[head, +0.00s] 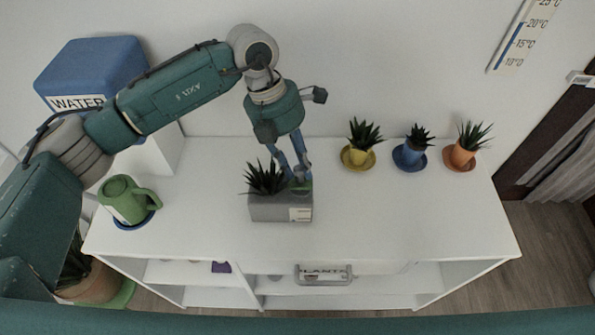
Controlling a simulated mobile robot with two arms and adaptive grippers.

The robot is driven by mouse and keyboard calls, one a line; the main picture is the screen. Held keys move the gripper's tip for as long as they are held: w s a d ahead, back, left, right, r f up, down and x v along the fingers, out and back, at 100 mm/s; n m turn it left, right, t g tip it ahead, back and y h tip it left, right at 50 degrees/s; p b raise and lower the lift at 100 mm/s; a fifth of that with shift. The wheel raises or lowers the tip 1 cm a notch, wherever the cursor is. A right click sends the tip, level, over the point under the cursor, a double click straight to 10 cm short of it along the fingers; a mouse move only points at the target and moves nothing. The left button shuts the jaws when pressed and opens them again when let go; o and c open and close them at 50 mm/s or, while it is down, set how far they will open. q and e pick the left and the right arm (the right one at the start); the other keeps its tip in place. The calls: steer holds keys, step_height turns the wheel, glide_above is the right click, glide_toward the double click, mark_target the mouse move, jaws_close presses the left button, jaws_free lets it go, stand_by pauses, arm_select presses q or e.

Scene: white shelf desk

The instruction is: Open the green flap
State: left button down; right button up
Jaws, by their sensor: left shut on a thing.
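A grey rectangular planter (268,209) stands on the white desk, with a spiky plant (265,178) in its left part and a pale label on its front right. A small green flap (304,187) shows at the top right of the planter, partly hidden by my fingers. My left gripper (301,178) comes down from above, its blue fingers shut on the green flap. The exact contact and the flap's tilt are too small to tell. My right gripper is not in view.
Potted plants in yellow (357,156), blue (409,157) and orange (461,154) pots stand at the back right. A green watering can (125,201) stands at the left, below a blue water tank (92,66). The desk's front right (420,220) is clear.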

arm_select(q)
steer(key=shift+w+f+g+b, duration=0.1)
steer(key=shift+w+g+b, duration=0.7)
steer(key=shift+g, duration=0.4)
steer(key=shift+w+n+g+b, duration=0.4)
steer(key=shift+w+g+b, duration=0.2)
steer(key=shift+g+b, duration=0.85)
steer(key=c, duration=1.4)
jaws_free()
step_height(320, 180, up, 10)
